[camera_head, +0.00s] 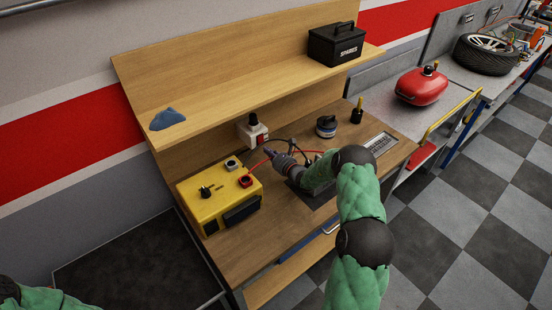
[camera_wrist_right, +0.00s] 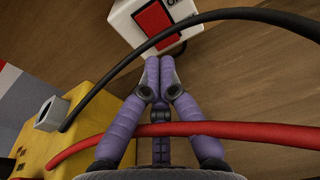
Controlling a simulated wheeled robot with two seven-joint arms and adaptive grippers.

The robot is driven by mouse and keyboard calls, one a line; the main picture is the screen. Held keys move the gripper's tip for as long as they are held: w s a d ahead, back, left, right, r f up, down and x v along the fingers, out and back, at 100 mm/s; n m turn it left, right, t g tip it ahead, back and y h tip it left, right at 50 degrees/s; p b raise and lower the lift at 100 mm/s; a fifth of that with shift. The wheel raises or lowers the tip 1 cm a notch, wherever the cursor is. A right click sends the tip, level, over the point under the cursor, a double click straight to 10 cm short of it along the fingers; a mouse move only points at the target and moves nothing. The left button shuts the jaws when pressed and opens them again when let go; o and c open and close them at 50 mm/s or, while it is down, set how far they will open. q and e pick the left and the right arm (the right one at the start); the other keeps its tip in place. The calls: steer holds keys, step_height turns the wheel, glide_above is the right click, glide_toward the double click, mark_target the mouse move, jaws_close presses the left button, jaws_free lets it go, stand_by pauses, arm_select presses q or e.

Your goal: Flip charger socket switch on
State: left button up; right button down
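The charger socket (camera_head: 253,131) is a white box on the upright wooden back panel, with a red switch on its front. In the right wrist view the white socket (camera_wrist_right: 126,28) and its red switch (camera_wrist_right: 155,19) show at the top edge, partly cut off, with cut-off dark lettering beside the switch. I cannot tell the switch's position. My right gripper (camera_head: 269,153) is just in front of and below the socket. In the wrist view its purple fingers (camera_wrist_right: 160,65) meet at the tips, with nothing between them, apart from the switch. My left gripper is out of view.
A yellow charger box (camera_head: 218,197) stands left of my right gripper. A red cable (camera_wrist_right: 230,131) crosses the fingers and a black cable (camera_wrist_right: 215,25) arcs near the fingertips. A shelf (camera_head: 235,88) overhangs the bench, carrying a black box (camera_head: 336,45) and a blue cloth (camera_head: 167,119).

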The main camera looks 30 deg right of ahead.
mark_target(260, 145)
steer(key=shift+w+a+f, duration=0.1)
steer(key=shift+w+f, duration=0.05)
steer(key=shift+w, duration=0.7)
steer(key=shift+w+a+f, duration=0.1)
steer(key=shift+w, duration=0.7)
steer(key=b, duration=0.2)
steer(key=t+b, duration=0.1)
steer(key=b, duration=0.2)
steer(key=shift+w+f+t, duration=0.25)
steer(key=shift+w+t, duration=0.05)
steer(key=shift+w, duration=0.1)
steer(key=shift+r, duration=0.1)
